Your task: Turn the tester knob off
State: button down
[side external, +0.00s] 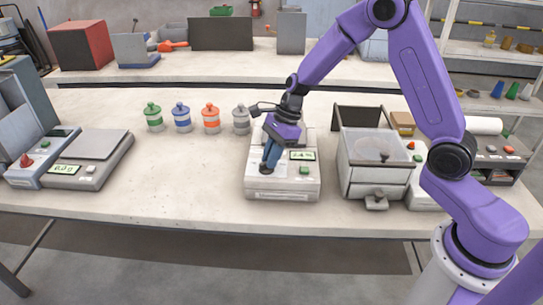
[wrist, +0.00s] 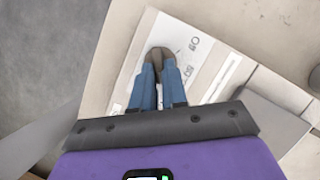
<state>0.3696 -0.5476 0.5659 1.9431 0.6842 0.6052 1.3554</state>
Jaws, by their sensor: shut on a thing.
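The tester (side external: 254,185) is a pale box near the front middle of the bench, with a lit green display (side external: 301,155) and a green button (side external: 304,170). Its dark knob (side external: 264,170) is on the left of the sloped front panel. My gripper (side external: 267,163) points down at the panel, its blue fingers shut on the knob. In the wrist view the knob (wrist: 157,53) shows between and beyond the fingertips (wrist: 159,70). The fingers cover part of it, and I cannot tell which way it is turned. The panel (wrist: 190,35) has faint printing that I cannot read.
Several lidded jars, such as the grey one (side external: 241,121), stand to the left behind the tester. A scale (side external: 97,146) is further left. A hopper-like machine (side external: 371,171) stands close on the right. The bench (side external: 190,170) between scale and tester is clear.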

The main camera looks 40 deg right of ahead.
jog(key=n+g, duration=0.1)
jog(key=n, duration=0.2)
jog(key=w+n+g, duration=0.1)
jog(key=n, duration=0.3)
jog(key=n+g+h, duration=0.1)
jog(key=n, duration=0.1)
jog(key=n+g, duration=0.1)
jog(key=n, duration=0.1)
jog(key=shift+w+a+h, duration=0.2)
jog(key=shift+a+h, duration=0.05)
jog(key=shift+h, duration=0.05)
jog(key=n, duration=0.2)
jog(key=n+g+h, duration=0.1)
jog(key=n, duration=0.1)
jog(key=n+h, duration=0.1)
jog(key=n, duration=0.1)
jog(key=shift+w+a+n, duration=0.2)
jog(key=shift+a+n, duration=0.15)
jog(key=shift+n, duration=0.05)
jog(key=shift+a+n+h, duration=0.15)
jog(key=shift+n+h, duration=0.4)
jog(key=shift+n, duration=0.75)
jog(key=shift+a+n+h, duration=0.15)
jog(key=shift+n+h, duration=0.4)
jog(key=shift+n, duration=0.75)
jog(key=c, duration=1.2)
grip_release()
jog(key=shift+o, duration=0.2)
